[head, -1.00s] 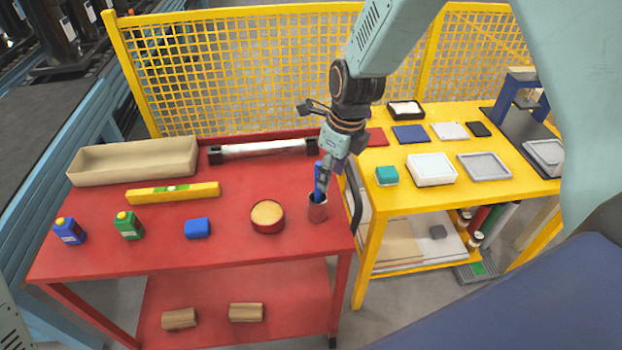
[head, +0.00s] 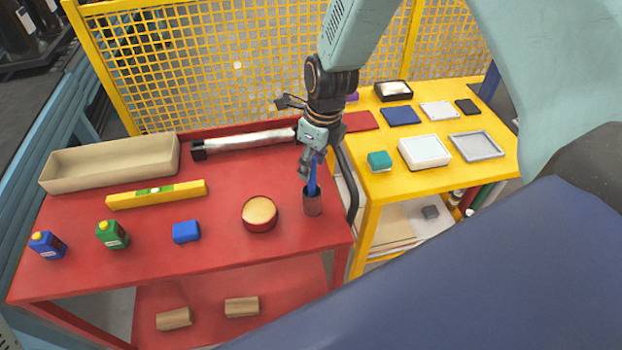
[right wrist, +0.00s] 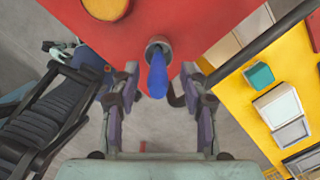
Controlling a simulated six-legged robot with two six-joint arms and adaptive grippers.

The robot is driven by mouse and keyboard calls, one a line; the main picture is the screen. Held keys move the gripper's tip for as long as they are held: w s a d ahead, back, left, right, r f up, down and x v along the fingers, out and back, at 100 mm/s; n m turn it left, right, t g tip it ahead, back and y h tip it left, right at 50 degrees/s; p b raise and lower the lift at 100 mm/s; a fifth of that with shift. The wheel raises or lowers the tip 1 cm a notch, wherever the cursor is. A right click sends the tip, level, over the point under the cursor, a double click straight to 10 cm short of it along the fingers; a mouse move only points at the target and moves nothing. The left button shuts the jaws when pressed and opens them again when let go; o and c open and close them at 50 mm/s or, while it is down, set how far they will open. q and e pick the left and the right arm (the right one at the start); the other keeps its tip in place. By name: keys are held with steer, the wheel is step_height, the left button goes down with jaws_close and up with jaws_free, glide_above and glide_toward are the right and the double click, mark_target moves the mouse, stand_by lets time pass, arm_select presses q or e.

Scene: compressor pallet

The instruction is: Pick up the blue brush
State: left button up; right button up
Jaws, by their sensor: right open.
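The blue brush (head: 312,178) stands upright in a brown cup (head: 313,203) near the right edge of the red cart top. In the right wrist view the blue brush (right wrist: 157,76) points toward the camera out of the cup (right wrist: 158,48). My right gripper (head: 308,168) is at the upper part of the brush. In the right wrist view its fingers (right wrist: 158,88) are spread, one on each side of the brush, with gaps between. My left gripper is not seen in the head view.
On the red cart (head: 210,255) are a round tin (head: 260,214), a blue block (head: 186,231), a yellow level (head: 157,195), a beige tray (head: 111,164) and two small bottles. A yellow table (head: 388,185) stands to the right, with yellow mesh fencing behind.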

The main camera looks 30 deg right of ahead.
mark_target(310, 195)
steer(key=f, duration=0.3)
steer(key=shift+w+a+f, duration=0.1)
steer(key=shift+a+f, duration=0.15)
steer(key=shift+f, duration=0.1)
steer(key=shift+w+f, duration=0.15)
steer(key=shift+f, duration=0.15)
steer(key=shift+c, duration=0.8)
steer(key=c, duration=0.6)
jaws_close()
